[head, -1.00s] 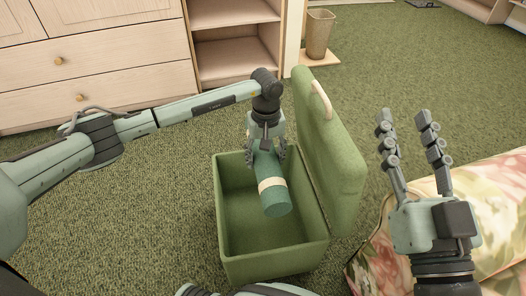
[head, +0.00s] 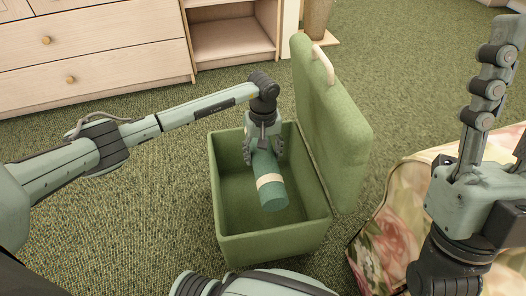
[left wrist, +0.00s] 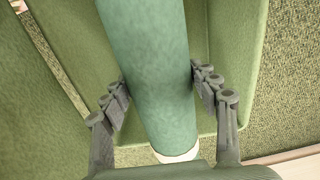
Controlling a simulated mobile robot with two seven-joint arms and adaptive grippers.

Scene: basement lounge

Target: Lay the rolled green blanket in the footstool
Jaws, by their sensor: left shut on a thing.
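The rolled green blanket (head: 273,199) is a dark green cylinder with a cream band. My left gripper (head: 264,152) is shut on it from above, with a finger on each side. The left wrist view also shows the roll (left wrist: 150,60) between the fingers (left wrist: 160,88). The green footstool (head: 272,240) is an open box with its lid (head: 338,130) raised on the right side. The roll hangs tilted over or within its opening; I cannot tell whether it touches the floor inside. My right gripper (head: 506,105) is empty and looks open at the right edge, partly out of frame.
A floral cushioned seat (head: 385,235) lies at the right, below my right gripper. A pale wooden cabinet with drawers (head: 90,55) and an open shelf stands behind. A bin (head: 317,18) stands at the back. Green carpet is clear to the left of the footstool.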

